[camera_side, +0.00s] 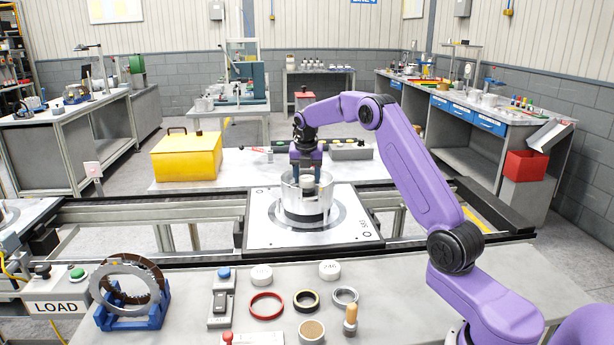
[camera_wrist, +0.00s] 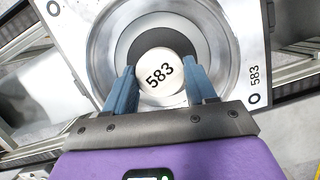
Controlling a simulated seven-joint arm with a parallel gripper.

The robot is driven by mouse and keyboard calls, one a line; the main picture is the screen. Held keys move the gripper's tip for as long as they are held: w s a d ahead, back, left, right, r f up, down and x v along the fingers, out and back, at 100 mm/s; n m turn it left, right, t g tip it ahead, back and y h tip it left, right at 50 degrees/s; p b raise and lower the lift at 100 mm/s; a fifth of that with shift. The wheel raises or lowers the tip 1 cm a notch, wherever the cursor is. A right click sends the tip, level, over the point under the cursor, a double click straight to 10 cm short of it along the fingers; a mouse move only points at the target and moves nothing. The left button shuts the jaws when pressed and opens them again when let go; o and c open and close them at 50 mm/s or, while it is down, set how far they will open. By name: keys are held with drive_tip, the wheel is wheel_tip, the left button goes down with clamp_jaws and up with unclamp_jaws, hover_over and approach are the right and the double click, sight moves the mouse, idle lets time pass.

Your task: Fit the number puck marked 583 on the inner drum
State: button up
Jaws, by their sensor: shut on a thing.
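The white number puck marked 583 (camera_wrist: 160,76) is between the blue fingers of my gripper (camera_wrist: 161,84), with its number facing the wrist camera. My gripper (camera_side: 306,178) points down over the silver drum (camera_side: 290,196) and is shut on the puck. In the wrist view, a dark ring (camera_wrist: 140,44) and the bright drum wall (camera_wrist: 106,48) surround the puck. Whether the puck touches the inner drum below is hidden. The drum stands on a light pallet plate (camera_side: 262,238), which is also marked 583 in the wrist view (camera_wrist: 255,76).
The front table holds two other white pucks (camera_side: 262,275) (camera_side: 330,270), a red ring (camera_side: 266,306), other rings, a wooden-handled tool (camera_side: 351,320) and a blue stand with toothed discs (camera_side: 128,309). A yellow box (camera_side: 186,158) stands behind the conveyor.

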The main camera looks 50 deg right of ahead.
drive_tip(key=shift+f, duration=0.6)
drive_tip(key=o, duration=1)
drive_tip(key=shift+r, duration=0.1)
